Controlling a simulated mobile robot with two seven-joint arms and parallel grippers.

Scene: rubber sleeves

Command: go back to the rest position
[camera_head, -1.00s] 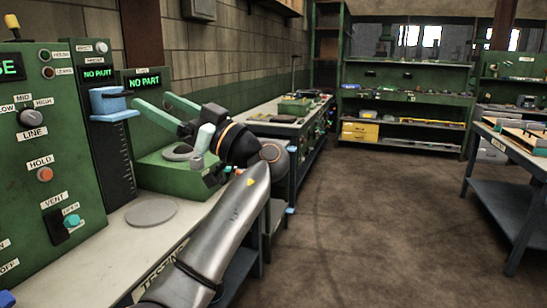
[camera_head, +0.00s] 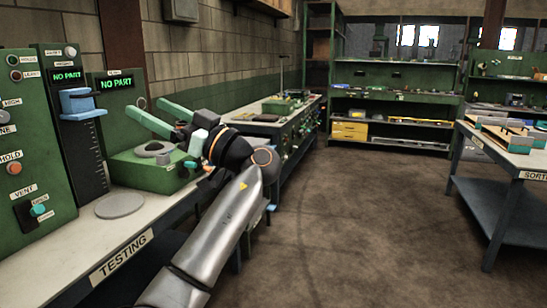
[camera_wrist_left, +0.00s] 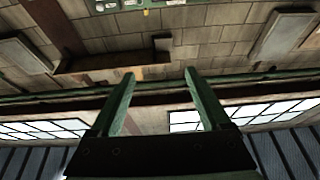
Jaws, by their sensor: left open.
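My left gripper (camera_head: 160,115) is in the head view, above and beside the green test fixture on the testing bench. Its two green fingers point left and are spread apart. In the left wrist view the same gripper (camera_wrist_left: 158,85) shows its two fingers apart with nothing between them; behind them are the wall, windows and roof. My right gripper is not in view.
The testing bench (camera_head: 75,262) carries a green fixture (camera_head: 150,172), a grey disc (camera_head: 119,206) and a green control panel (camera_head: 30,150). A display (camera_head: 117,83) reads NO PART. A sorting table (camera_head: 500,205) stands at right, shelves (camera_head: 395,105) behind. The middle floor is clear.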

